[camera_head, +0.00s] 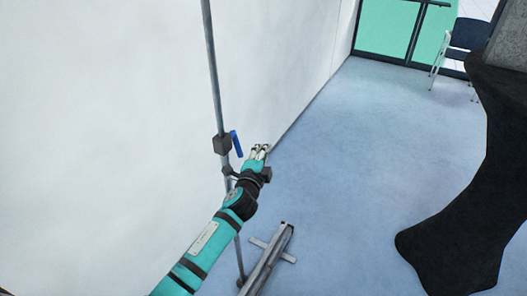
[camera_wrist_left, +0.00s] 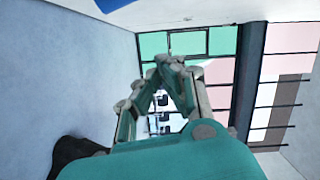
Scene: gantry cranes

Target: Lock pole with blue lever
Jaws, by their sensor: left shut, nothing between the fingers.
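A grey metal pole (camera_head: 210,60) stands upright in front of the white wall. A dark clamp block (camera_head: 222,145) sits around it with a blue lever (camera_head: 237,144) hanging on its right side, tilted slightly. My left gripper (camera_head: 261,150) is shut and empty, to the right of the lever and slightly below it, apart from it in the head view. In the left wrist view the fingers (camera_wrist_left: 165,62) meet at their tips. A blue piece (camera_wrist_left: 115,4), likely the lever, shows at the top edge there. My forearm hides part of the lower pole. My right gripper is not in view.
A metal beam foot (camera_head: 268,258) lies on the floor below my left arm. The white wall (camera_head: 110,120) is close behind the pole. A black-draped table (camera_head: 460,200) stands at right, with a chair (camera_head: 465,38) beyond. Blue-grey floor between is clear.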

